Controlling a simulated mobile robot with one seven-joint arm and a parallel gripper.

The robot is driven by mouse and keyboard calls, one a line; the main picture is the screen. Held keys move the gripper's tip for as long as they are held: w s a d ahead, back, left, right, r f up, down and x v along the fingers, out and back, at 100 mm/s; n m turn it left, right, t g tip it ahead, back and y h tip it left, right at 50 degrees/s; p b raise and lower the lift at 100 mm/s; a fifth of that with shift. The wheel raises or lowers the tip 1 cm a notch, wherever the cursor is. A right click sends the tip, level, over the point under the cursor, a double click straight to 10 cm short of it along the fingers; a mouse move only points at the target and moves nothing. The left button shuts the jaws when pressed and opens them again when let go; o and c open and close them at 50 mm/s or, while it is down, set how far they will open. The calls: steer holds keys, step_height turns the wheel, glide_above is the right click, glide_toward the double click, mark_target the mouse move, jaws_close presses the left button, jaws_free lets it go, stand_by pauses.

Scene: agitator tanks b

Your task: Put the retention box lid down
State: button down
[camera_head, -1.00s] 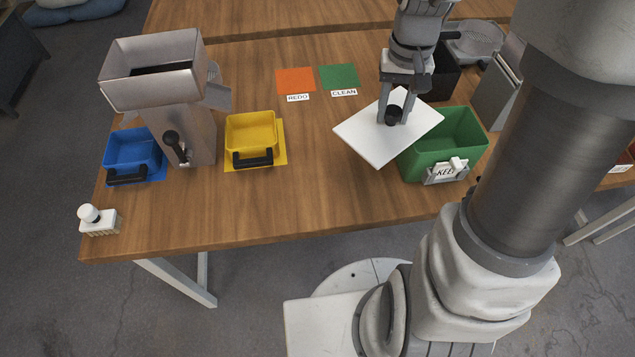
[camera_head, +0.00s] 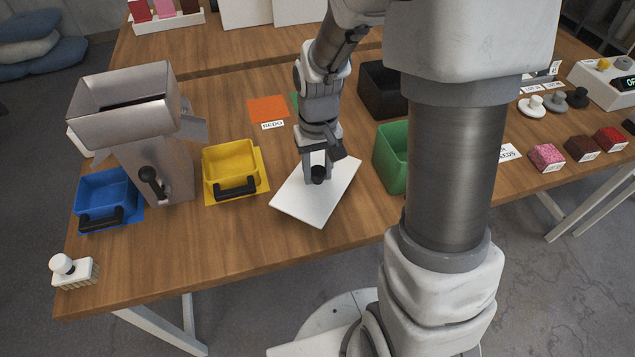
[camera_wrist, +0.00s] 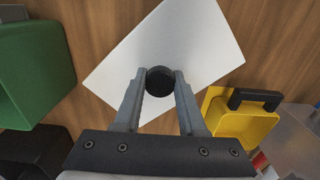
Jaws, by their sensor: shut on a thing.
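The retention box lid (camera_head: 338,190) is a flat white plate with a round black knob (camera_head: 318,174). My gripper (camera_head: 317,168) is shut on the knob, with one finger on each side of it. The wrist view shows the knob (camera_wrist: 160,79) between my fingertips and the white lid (camera_wrist: 205,40) around it. The lid is over the wooden table, between the yellow bin and the green box. I cannot tell whether it touches the table. The green box (camera_head: 392,160), partly hidden by my body, stands open to the right of the lid.
The yellow bin (camera_head: 231,165) stands left of the lid, with a black handle. A blue bin (camera_head: 107,196) and a metal hopper (camera_head: 130,110) are further left. A black bin (camera_head: 383,90) stands behind the green box. Bare table (camera_head: 215,245) lies in front.

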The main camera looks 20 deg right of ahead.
mark_target(318, 182)
steer(key=shift+f, duration=1.75)
steer(key=shift+b, duration=0.3)
steer(key=shift+f, duration=0.15)
steer(key=shift+c, duration=2.4)
jaws_free()
step_height(318, 182, up, 12)
steer(key=shift+r+p, duration=0.2)
steer(key=shift+p, duration=0.8)
steer(key=s+r+t, duration=0.5)
steer(key=s+r, duration=0.7)
steer(key=s, duration=0.1)
steer(key=shift+s+r+t, duration=0.3)
steer(key=shift+s, duration=0.1)
